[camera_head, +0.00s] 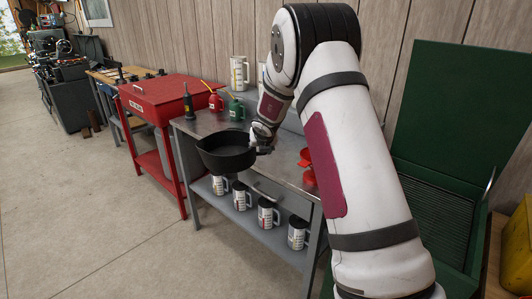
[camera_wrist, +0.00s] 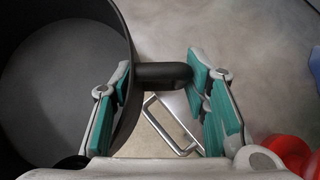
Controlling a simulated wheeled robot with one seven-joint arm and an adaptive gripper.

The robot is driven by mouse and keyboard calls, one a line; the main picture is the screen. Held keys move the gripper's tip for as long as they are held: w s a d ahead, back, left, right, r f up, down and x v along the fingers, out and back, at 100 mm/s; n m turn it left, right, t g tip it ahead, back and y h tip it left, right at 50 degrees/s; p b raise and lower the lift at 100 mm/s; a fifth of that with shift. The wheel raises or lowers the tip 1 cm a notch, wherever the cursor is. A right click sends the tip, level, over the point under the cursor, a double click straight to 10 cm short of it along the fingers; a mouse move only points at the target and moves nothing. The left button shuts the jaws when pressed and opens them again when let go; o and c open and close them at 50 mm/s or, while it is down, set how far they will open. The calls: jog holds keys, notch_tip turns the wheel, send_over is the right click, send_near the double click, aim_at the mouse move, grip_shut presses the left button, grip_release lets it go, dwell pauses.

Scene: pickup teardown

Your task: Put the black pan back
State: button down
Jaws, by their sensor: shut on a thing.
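The black pan (camera_head: 226,152) is at the front edge of the grey metal workbench (camera_head: 285,172), partly out over the floor. It appears upright and its inside looks empty. My gripper (camera_head: 261,138) is at the pan's right side, shut on the pan. In the wrist view the pan (camera_wrist: 65,85) fills the left side. Its short handle (camera_wrist: 160,75) lies between the teal-padded fingers of my gripper (camera_wrist: 165,95). I cannot tell whether the pan touches the bench top.
Several white mugs (camera_head: 267,212) stand on the bench's lower shelf. Red items (camera_head: 306,158) lie right of my gripper. A red cabinet (camera_head: 165,97) is left, a green open chest (camera_head: 440,200) right. The floor in front is clear.

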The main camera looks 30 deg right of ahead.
jog(key=w+d+r+m+g+h+b, duration=0.1)
jog(key=w+d+r+m+h, duration=0.15)
jog(key=d, duration=0.55)
jog(key=w+d+r+m+g+h+b, duration=0.1)
jog(key=w+d+r+m+b, duration=0.15)
jog(key=d, duration=0.55)
jog(key=shift+m+g, duration=0.3)
notch_tip(320, 180, down, 10)
jog(key=shift+r, duration=0.2)
jog(key=c, duration=0.9)
grip_release()
jog(key=shift+f, duration=0.1)
